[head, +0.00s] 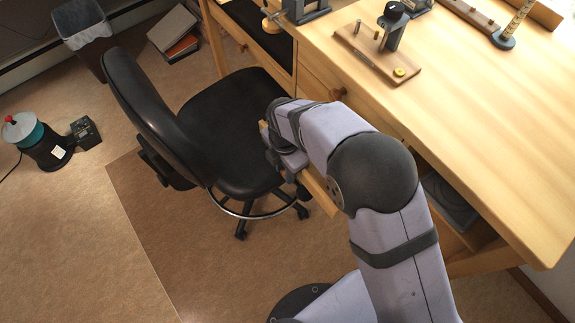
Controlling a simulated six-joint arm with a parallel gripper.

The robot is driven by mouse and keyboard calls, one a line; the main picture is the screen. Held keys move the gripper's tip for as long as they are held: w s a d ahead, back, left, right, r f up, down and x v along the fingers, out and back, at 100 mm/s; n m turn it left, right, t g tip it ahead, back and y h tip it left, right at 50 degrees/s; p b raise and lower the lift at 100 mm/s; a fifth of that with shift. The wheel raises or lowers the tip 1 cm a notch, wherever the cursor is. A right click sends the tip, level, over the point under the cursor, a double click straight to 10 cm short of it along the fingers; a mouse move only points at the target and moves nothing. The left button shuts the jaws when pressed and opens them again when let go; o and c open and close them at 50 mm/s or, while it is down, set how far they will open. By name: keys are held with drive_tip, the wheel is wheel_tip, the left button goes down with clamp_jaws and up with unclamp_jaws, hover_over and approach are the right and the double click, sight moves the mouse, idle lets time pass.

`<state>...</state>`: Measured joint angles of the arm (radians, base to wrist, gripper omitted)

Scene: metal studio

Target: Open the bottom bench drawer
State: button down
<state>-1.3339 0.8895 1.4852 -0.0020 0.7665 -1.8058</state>
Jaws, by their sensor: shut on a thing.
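The wooden bench (480,120) fills the right side of the head view. My gripper (290,166) is low beside the bench front, between the chair seat and my forearm. It is shut at a wooden drawer front (319,193), whose edge shows below my arm and stands out from the bench. The handle and the contact are hidden by my gripper and wrist, so how far the drawer is out cannot be told exactly. An upper drawer with a round knob (338,93) sits just under the bench top and looks closed.
A black office chair (225,125) stands close left of my gripper. A compartment with a dark grey item (450,203) shows under the bench at right. Tools and a wooden jig (378,60) lie on top.

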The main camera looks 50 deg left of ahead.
drive_tip(key=s+p, duration=0.1)
drive_tip(key=s, duration=1.1)
drive_tip(key=c, duration=1.4)
unclamp_jaws()
drive_tip(key=shift+c, duration=0.2)
wheel_tip(320, 180, up, 7)
drive_tip(key=shift+r, duration=0.15)
